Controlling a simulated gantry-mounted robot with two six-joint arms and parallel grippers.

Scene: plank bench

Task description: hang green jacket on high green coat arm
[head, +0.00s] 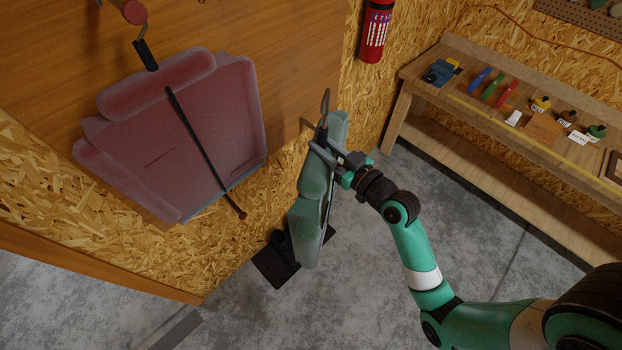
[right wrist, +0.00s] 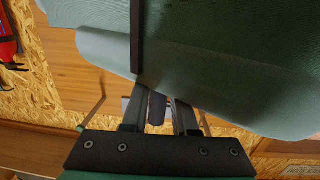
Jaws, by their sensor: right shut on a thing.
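The green jacket (head: 311,197) hangs upright from a dark hanger, seen nearly edge-on in the head view, with the hanger hook (head: 325,103) rising above its shoulders. My right gripper (head: 328,150) is shut on the hanger just below the hook, and the jacket is clear of the floor. In the right wrist view my right gripper (right wrist: 158,106) is in front of the jacket's green cloth (right wrist: 215,50), which fills much of the upper picture. I cannot make out a green coat arm in either view. My left gripper is not in view.
A red jacket (head: 170,135) hangs on the wooden panel (head: 290,60) at left, below a red-ended coat arm (head: 133,11). A fire extinguisher (head: 376,30) is on the chipboard wall. A workbench (head: 480,90) with tools stands at right. A black base (head: 272,266) lies below the green jacket.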

